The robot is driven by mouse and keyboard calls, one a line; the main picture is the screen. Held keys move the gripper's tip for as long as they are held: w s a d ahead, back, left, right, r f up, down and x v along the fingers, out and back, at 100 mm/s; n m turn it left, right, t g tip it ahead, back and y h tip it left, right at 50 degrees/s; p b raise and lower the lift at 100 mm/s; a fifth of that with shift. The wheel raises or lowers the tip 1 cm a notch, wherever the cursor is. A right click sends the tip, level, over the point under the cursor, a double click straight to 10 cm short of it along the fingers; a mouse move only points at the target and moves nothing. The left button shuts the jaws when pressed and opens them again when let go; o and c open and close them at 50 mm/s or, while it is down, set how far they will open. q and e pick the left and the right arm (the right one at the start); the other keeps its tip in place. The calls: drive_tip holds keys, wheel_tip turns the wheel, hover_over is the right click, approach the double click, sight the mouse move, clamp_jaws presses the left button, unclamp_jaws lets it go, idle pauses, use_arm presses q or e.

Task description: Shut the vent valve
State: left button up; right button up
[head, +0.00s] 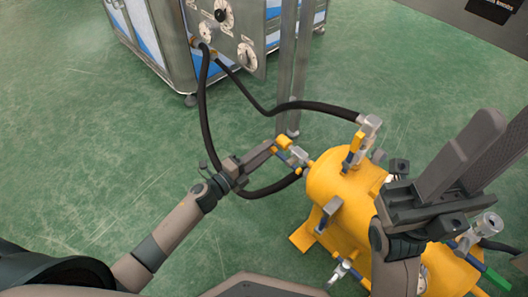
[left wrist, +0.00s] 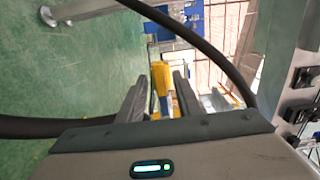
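A yellow tank (head: 345,190) on the floor carries several small valves. A yellow-handled valve (head: 283,143) sticks out on its left side, and another yellow handle (head: 356,145) stands on top. No label shows which is the vent valve. My left gripper (head: 268,150) is at the left valve. In the left wrist view, its fingers (left wrist: 160,90) are apart, with the yellow handle (left wrist: 160,75) between them and gaps visible on both sides. My right gripper (head: 500,125) is raised over the tank's right side, fingers apart, and covers part of the tank.
A black hose (head: 203,110) loops from a steel panel (head: 222,35) with gauges down behind my left gripper. A second hose (head: 300,103) runs to the tank's top. A steel post (head: 290,70) stands behind. Green floor is clear at left.

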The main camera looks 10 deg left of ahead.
use_arm(q)
clamp_jaws()
